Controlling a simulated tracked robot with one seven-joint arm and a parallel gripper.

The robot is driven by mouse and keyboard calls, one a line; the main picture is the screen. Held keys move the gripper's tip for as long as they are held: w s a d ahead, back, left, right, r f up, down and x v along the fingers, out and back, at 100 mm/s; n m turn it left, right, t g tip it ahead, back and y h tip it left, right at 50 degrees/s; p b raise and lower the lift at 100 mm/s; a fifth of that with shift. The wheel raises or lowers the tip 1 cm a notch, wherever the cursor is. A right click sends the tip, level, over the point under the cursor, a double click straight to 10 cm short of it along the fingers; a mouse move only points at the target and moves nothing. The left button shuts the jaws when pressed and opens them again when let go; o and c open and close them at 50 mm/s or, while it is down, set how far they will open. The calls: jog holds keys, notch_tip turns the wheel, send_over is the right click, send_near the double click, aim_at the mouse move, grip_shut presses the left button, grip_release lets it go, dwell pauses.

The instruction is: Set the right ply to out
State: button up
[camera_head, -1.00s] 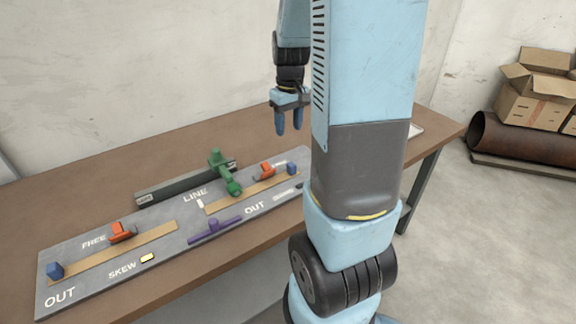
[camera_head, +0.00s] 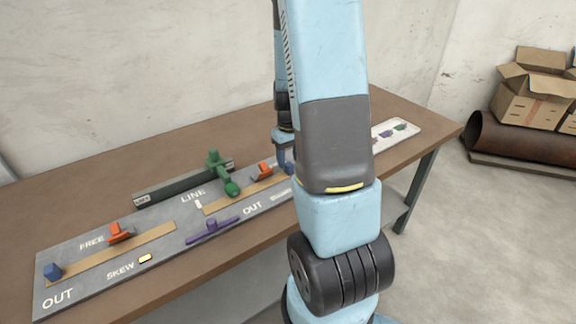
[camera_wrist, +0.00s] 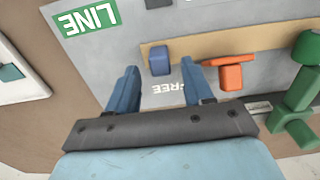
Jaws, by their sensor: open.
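On the right half of the grey board (camera_head: 100,281), a tan strip (camera_head: 228,202) carries an orange piece (camera_head: 264,171) and, at its right end, a blue block (camera_head: 289,168) partly covered by my arm. In the wrist view the blue block (camera_wrist: 160,60) stands on the strip (camera_wrist: 195,46), beside the orange piece (camera_wrist: 230,75). My gripper (camera_wrist: 163,78) is open and empty, its fingers either side of the block in the picture. Contact cannot be told. The word FREE shows between the fingers. OUT is printed along the board's front.
A green lever (camera_head: 222,174) stands behind the board's middle, and a purple bar (camera_head: 212,230) lies in front. The left strip (camera_head: 150,242) has another orange piece (camera_head: 120,232) and blue block (camera_head: 53,271). A white tray (camera_head: 408,126) with small pieces lies at right.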

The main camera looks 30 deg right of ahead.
aim_at(289, 164)
jog(key=shift+f, duration=1.65)
grip_shut()
